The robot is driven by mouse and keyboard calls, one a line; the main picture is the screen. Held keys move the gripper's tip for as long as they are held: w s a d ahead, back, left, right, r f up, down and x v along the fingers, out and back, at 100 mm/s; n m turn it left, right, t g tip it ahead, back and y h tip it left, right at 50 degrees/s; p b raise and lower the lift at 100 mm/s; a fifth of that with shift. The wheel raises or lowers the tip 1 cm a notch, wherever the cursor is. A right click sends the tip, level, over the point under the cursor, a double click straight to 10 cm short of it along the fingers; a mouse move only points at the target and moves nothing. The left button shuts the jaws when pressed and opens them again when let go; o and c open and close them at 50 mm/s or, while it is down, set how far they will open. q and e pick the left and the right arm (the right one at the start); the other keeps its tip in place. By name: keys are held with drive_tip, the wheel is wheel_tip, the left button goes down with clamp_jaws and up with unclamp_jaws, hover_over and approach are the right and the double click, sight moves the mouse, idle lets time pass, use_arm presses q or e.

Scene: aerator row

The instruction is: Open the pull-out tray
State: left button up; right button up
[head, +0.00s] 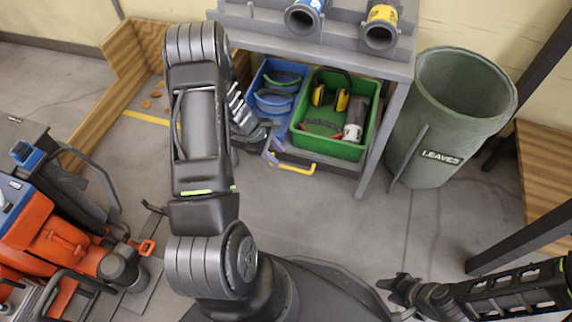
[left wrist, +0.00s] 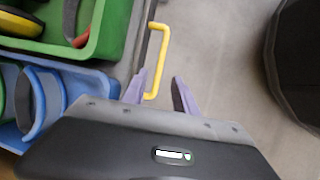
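The pull-out tray (head: 338,170) is a dark, low tray under the grey bench, with a blue bin and a green bin on it. Its yellow bar handle (head: 298,169) is on the front and shows also in the left wrist view (left wrist: 164,45). My left gripper (head: 274,150) is at the handle's left end. In the left wrist view its purple fingers (left wrist: 158,90) are apart, with the handle's near end between them; I cannot tell whether they touch it. My right gripper (head: 396,288) is low at the right, away from the tray; its finger gap is unclear.
The green bin (head: 329,152) holds yellow earmuffs and other items; the blue bin (head: 265,77) holds blue and green pieces. A leaf barrel (head: 432,170) stands right of the bench. An orange machine (head: 55,245) is at the left. The floor before the tray is clear.

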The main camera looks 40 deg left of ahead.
sight(289, 167)
use_arm(q)
drive_tip(key=b+x, duration=0.3)
drive_tip(key=x, duration=0.4)
drive_tip(key=shift+w+d+f, duration=0.1)
drive_tip(key=shift+f, duration=0.25)
clamp_jaws()
idle(1.1)
